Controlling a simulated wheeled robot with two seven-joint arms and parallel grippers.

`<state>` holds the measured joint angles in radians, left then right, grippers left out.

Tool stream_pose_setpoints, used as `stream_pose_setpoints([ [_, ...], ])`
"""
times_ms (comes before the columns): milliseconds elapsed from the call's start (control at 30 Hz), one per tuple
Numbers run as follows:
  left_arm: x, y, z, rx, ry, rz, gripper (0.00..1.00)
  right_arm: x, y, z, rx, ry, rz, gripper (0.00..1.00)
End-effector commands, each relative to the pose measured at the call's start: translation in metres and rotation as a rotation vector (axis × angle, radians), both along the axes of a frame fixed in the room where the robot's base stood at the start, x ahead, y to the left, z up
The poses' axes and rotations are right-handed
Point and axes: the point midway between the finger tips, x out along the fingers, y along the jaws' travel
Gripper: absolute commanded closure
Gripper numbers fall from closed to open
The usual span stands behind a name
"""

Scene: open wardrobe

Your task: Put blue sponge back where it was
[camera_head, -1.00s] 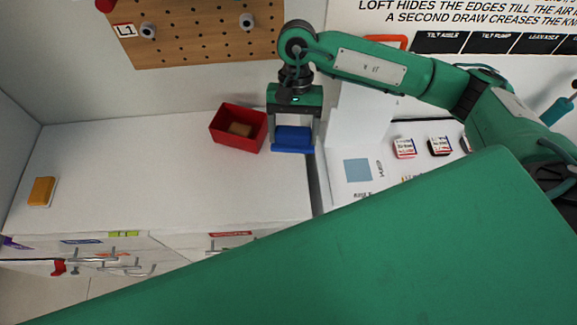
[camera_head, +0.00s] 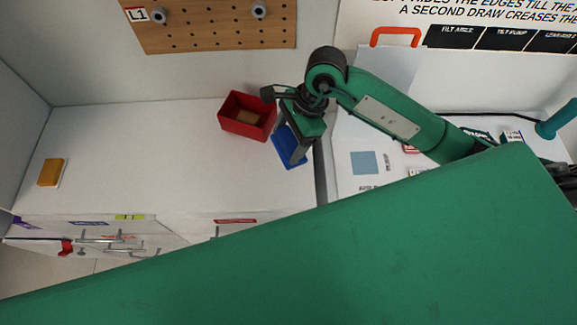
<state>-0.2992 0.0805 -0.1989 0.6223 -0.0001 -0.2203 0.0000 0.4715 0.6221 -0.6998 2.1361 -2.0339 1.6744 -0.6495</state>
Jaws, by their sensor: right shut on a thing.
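The blue sponge (camera_head: 284,148) is in my right gripper (camera_head: 291,148), over the right end of the white top, just right of and in front of the red box. The right gripper is shut on it, and its fingers cover part of the sponge. The hand is tilted, and the sponge sits at a slant in the picture. I cannot tell whether it touches the surface. My left gripper is not in view.
The open red box (camera_head: 233,125) holds a brown block (camera_head: 219,117). A yellow-orange block (camera_head: 50,172) lies far left on the white top (camera_head: 140,150). The top between them is clear. A lower white surface with a blue-grey square (camera_head: 365,163) lies to the right.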

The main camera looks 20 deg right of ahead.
Motion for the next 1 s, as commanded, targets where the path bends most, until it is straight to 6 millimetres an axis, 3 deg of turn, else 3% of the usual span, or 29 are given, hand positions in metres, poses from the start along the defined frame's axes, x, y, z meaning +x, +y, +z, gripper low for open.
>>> stream_pose_setpoints([
  [200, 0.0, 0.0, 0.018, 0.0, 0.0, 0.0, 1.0, -0.002, 0.0, -0.057, -0.001, 0.009, -0.001, 0.46],
  [400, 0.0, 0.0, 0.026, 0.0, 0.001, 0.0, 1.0, -0.001, 0.0, -0.096, 0.001, 0.003, 0.001, 0.46],
  [800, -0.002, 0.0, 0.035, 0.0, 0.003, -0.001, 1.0, 0.0, 0.0, -0.14, 0.001, 0.002, 0.002, 0.46],
  [1000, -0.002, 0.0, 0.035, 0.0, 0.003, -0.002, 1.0, 0.0, 0.0, -0.145, 0.0, -0.002, 0.002, 0.46],
])
